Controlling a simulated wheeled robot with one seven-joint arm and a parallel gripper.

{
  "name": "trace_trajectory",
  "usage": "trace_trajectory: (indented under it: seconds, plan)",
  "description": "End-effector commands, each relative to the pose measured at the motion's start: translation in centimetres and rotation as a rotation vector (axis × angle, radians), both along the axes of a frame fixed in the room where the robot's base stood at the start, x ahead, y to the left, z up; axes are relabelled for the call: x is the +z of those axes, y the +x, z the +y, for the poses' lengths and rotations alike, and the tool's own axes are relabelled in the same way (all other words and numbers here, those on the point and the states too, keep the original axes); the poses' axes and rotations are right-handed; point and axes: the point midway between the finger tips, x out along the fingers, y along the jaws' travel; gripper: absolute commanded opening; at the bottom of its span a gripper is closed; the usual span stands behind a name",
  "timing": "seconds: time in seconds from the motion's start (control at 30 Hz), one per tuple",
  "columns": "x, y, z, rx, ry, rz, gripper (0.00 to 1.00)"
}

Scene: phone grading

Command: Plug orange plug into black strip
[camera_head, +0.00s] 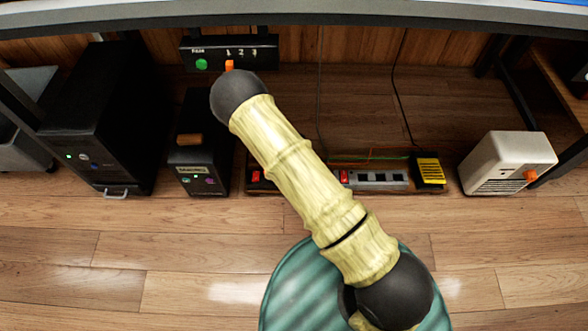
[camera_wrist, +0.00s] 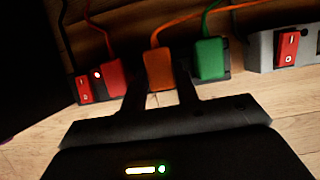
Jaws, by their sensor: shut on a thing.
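In the wrist view, my gripper (camera_wrist: 160,88) is shut on the orange plug (camera_wrist: 158,68), one finger on each side. An orange cord runs up from the plug towards the upper right. The plug is at the black strip (camera_wrist: 235,52), between a red plug (camera_wrist: 112,77) and a green plug (camera_wrist: 210,58). I cannot tell whether its prongs are in the socket, as the gripper hides its lower end. In the head view the black strip (camera_head: 262,187) is mostly behind my arm, and the gripper and orange plug are hidden.
A grey strip (camera_head: 375,180) with a red switch lies right of the black strip, with a yellow adapter (camera_head: 430,170) at its end. A black PC tower (camera_head: 105,120) and a smaller black box (camera_head: 200,155) stand left. A white box (camera_head: 508,163) stands right. The front floor is clear.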

Motion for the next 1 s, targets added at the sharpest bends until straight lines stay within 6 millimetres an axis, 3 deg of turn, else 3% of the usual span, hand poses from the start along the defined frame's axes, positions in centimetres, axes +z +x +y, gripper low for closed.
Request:
trace_trajectory:
  seconds: [0.67,0.7,0.8,1.0]
  plan:
    - [-0.95,-0.08,-0.04,0.001,-0.001,0.002,0.01]
    - [-0.94,-0.08,-0.04,0.0,-0.001,0.002,0.34]
    - [-0.9,-0.06,-0.03,0.0,-0.001,0.002,0.54]
    - [-0.85,-0.03,-0.03,0.0,0.0,0.001,0.55]
